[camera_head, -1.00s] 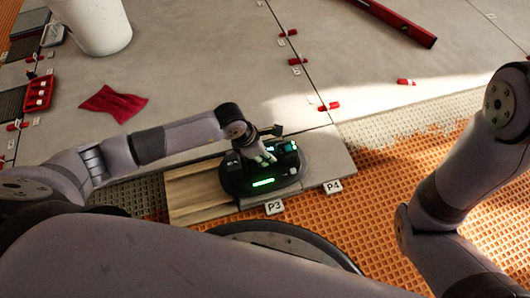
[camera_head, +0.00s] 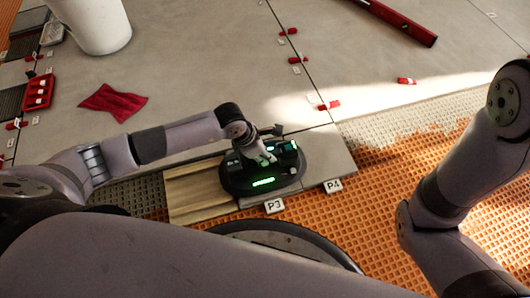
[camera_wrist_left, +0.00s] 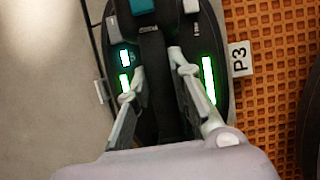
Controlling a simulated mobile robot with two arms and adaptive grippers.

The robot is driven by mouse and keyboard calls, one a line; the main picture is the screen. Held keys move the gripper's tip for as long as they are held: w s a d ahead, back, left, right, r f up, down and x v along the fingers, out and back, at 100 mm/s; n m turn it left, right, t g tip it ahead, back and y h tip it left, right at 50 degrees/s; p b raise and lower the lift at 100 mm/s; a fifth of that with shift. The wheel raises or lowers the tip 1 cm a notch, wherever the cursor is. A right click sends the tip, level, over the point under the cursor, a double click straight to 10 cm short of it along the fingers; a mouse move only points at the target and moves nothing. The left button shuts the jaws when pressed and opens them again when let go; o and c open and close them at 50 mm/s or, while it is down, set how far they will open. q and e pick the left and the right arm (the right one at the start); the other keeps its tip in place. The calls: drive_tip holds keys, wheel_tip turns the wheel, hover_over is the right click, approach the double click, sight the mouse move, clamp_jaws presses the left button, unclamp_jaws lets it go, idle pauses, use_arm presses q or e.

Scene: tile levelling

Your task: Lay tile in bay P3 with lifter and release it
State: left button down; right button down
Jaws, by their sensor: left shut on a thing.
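The lifter (camera_head: 256,184) is a black oval device with lit green displays, low over the floor just behind the P3 tag (camera_head: 274,205). My left gripper (camera_head: 264,157) is shut on its handle from above. In the left wrist view, both fingers of the gripper (camera_wrist_left: 156,68) flank the dark handle of the lifter (camera_wrist_left: 220,103), beside the P3 tag (camera_wrist_left: 240,59). The lifter hides most of the tile under it, and I cannot tell whether that tile touches the bed. My right gripper is out of the picture; only the right arm shows.
A tan streaked strip (camera_head: 193,193) lies left of the lifter. A grey tile (camera_head: 326,154) lies right of it, by the P4 tag (camera_head: 333,185). Orange waffle matting (camera_head: 400,175) spreads right. A red cloth (camera_head: 113,102), white bucket (camera_head: 95,25) and red level (camera_head: 395,20) lie farther back.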

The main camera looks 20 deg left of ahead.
use_arm(q)
drive_tip(key=shift+w+d, duration=0.1)
drive_tip(key=shift+w, duration=0.05)
drive_tip(key=c, duration=1.4)
unclamp_jaws()
drive_tip(key=shift+o, duration=0.2)
drive_tip(key=shift+s+f, duration=0.25)
drive_tip(key=v, duration=1.2)
drive_tip(key=shift+r, duration=0.15)
